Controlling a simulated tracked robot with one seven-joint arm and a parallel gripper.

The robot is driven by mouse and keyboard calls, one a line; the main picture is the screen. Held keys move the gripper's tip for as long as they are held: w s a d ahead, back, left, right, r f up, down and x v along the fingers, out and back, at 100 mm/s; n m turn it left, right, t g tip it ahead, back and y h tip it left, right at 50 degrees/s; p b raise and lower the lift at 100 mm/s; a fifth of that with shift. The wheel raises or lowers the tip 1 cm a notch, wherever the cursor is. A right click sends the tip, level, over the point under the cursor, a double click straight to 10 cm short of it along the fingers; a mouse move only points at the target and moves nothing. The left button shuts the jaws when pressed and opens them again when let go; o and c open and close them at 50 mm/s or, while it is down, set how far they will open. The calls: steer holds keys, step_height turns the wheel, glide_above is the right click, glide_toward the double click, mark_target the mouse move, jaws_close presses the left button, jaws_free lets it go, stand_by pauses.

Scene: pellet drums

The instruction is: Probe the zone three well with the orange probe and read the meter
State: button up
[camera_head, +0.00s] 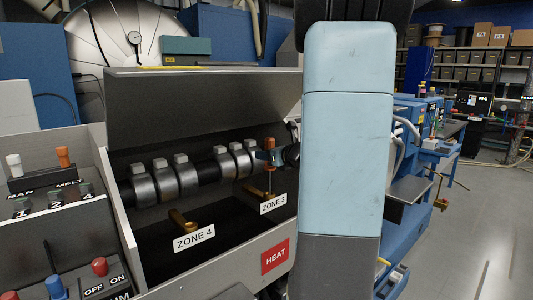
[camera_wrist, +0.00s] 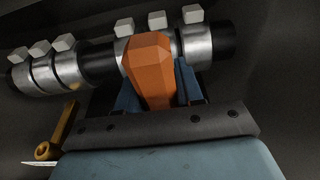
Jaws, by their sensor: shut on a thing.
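The orange probe (camera_head: 270,143) is upright between the fingers of my gripper (camera_head: 268,156), beside the heater barrel. Its thin shaft points down toward the brass fitting behind the ZONE 3 label (camera_head: 273,203). I cannot tell whether the tip is inside the zone three well. In the wrist view, the faceted orange handle (camera_wrist: 150,62) is between the blue fingers of my gripper (camera_wrist: 160,88), which are shut on it. A brass well (camera_head: 181,220) stands by the ZONE 4 label (camera_head: 194,238); a brass fitting (camera_wrist: 45,150) shows at lower left in the wrist view. No meter reading is legible.
The barrel (camera_head: 172,178) with several clamped metal bands runs behind the wells. A raised grey cover (camera_head: 200,100) stands behind it. A control panel (camera_head: 50,190) with BAR and MELT markings is at left. A red HEAT sign (camera_head: 275,256) is on the front wall.

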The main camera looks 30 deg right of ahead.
mark_target(273, 145)
steer(key=shift+f, duration=0.95)
steer(key=shift+r, duration=0.15)
steer(key=shift+r, duration=2.35)
steer(key=shift+s, duration=0.1)
steer(key=f+v, duration=0.1)
steer(key=v, duration=1)
steer(key=shift+s+f, duration=0.2)
steer(key=shift+s, duration=0.3)
steer(key=shift+d, duration=0.1)
